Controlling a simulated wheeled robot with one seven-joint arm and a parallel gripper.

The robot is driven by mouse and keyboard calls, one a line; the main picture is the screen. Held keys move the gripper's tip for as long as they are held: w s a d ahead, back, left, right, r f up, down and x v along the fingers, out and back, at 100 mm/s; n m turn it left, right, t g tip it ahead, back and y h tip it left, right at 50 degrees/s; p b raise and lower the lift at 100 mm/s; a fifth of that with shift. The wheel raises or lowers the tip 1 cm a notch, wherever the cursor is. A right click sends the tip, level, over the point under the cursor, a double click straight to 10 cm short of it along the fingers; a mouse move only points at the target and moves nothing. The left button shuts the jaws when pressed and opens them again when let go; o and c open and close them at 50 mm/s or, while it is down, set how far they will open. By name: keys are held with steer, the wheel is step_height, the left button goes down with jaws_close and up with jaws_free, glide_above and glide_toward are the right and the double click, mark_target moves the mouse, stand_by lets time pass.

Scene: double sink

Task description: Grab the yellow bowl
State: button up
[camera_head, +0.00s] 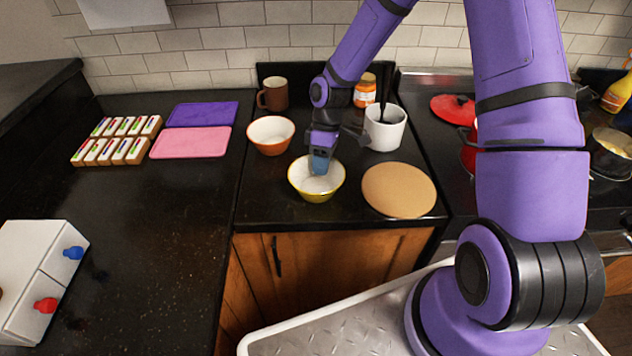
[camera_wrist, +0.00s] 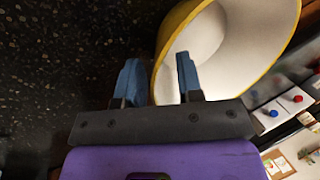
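The yellow bowl (camera_head: 300,186), white inside with a yellow rim, sits upright on the dark counter in the head view. In the wrist view the bowl (camera_wrist: 240,45) fills the upper right. My gripper (camera_wrist: 158,78) is open there, its two blue fingers apart. The near part of the bowl's wall shows between them, one finger on the inner side and one on the outer side. A gap shows beside the wall; contact cannot be told.
An orange bowl (camera_head: 270,147) stands just left and behind, with a brown mug (camera_head: 275,94) beyond. A white pot (camera_head: 386,138) and a round tan board (camera_head: 399,202) are close on the right. A pink tray (camera_head: 190,143) lies farther left.

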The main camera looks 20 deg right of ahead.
jaws_close()
stand_by(0.3)
